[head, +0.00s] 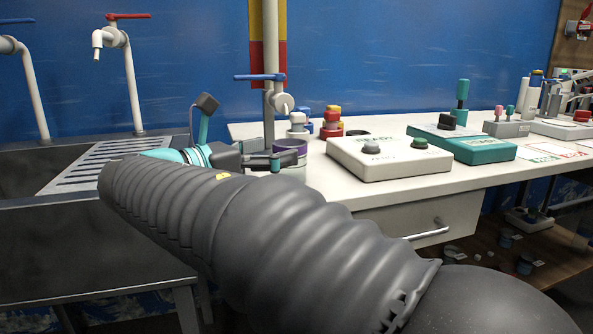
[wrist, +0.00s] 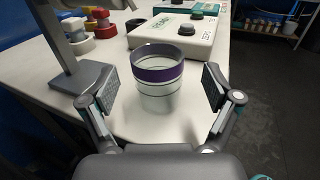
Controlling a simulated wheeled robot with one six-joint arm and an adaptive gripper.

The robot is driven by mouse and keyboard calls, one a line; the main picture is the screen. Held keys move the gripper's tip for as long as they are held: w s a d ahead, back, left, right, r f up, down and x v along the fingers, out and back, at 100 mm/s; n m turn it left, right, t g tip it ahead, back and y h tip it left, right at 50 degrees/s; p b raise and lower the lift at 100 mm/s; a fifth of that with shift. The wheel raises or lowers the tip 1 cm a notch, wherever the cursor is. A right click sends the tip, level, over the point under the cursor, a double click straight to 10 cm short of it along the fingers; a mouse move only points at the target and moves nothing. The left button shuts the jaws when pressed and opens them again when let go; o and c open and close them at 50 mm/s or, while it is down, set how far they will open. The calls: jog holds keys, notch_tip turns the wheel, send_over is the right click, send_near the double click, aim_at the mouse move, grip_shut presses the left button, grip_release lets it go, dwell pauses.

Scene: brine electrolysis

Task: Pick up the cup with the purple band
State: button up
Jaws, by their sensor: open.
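The cup with the purple band (wrist: 158,76) stands upright on the white bench in the wrist view. It is white or clear below, with the purple band near its rim. In the head view the cup (head: 291,151) shows partly at the bench's left end, behind my arm. My gripper (wrist: 160,88) is open, with one finger on each side of the cup. Gaps show between both fingers and the cup in the wrist view. In the head view my gripper (head: 268,161) points at the cup from the left, partly hidden by my arm.
The white bench (head: 375,196) holds a white balance box (head: 389,158) and a teal device (head: 462,144) right of the cup. A grey stand base (wrist: 83,88) is close left of the cup in the wrist view. A dark sink (head: 60,156) lies left.

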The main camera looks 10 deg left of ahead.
jog(key=x, duration=0.4)
jog(key=shift+w+f, duration=0.1)
jog(key=shift+w, duration=0.15)
jog(key=c, duration=1.4)
